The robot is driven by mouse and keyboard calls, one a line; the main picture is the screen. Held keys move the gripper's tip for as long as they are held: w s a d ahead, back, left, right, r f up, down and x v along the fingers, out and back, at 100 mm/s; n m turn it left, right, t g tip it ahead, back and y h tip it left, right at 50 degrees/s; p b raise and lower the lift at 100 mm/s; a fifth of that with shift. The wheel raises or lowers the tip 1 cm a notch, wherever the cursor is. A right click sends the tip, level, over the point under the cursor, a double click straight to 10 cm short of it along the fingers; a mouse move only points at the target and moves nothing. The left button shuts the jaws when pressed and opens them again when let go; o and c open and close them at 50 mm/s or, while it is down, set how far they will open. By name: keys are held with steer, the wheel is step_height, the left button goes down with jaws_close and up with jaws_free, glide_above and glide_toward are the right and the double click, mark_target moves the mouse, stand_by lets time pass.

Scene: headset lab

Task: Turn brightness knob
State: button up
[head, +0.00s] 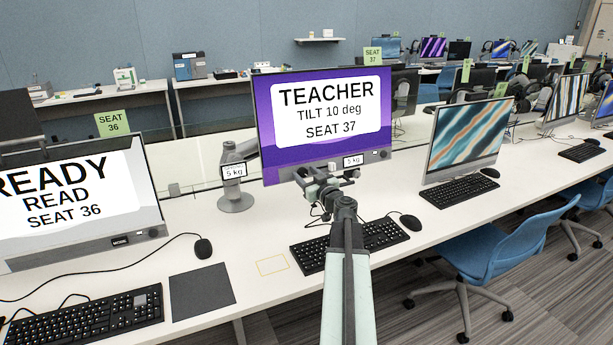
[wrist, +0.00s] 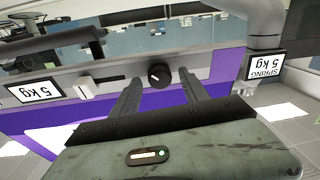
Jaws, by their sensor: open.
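The seat 37 monitor (head: 265,110) has a purple screen reading TEACHER, TILT 10 deg, SEAT 37. In the upside-down wrist view, a black round knob (wrist: 159,76) with a white mark sits on its grey lower bezel. My gripper (wrist: 160,84) is open, with one finger on each side of the knob; I cannot tell if they touch it. In the head view my gripper (head: 318,174) is in front of the lower bezel and hides that knob. A small dark round control (head: 383,154) shows at the bezel's right end. No brightness label is readable.
A white switch (wrist: 84,87) and a 5 kg label (wrist: 35,91) are beside the knob. A grey spring stand (head: 235,180) is left of the monitor. A keyboard (head: 312,254) and mouse (head: 411,222) lie below my arm. The seat 36 monitor (head: 140,170) is at the left.

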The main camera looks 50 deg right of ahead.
jaws_close()
steer(key=shift+m, duration=0.3)
steer(key=m+h, duration=0.1)
steer(key=m, duration=0.5)
steer(key=shift+a+g+h, duration=0.1)
steer(key=shift+g+h, duration=0.2)
steer(key=shift+h, duration=0.1)
steer(key=m, duration=0.3)
steer(key=m+h, duration=0.1)
steer(key=m, duration=0.2)
steer(key=shift+w+r+m+g+p, duration=0.1)
steer(key=shift+m+g+p, duration=0.2)
steer(key=shift+g+p, duration=0.1)
steer(key=m+g+p, duration=0.1)
steer(key=m, duration=0.5)
steer(key=shift+h+p, duration=0.3)
steer(key=m+g+p, duration=0.1)
steer(key=m, duration=0.4)
steer(key=shift+p, duration=0.35)
steer(key=shift+a, duration=0.1)
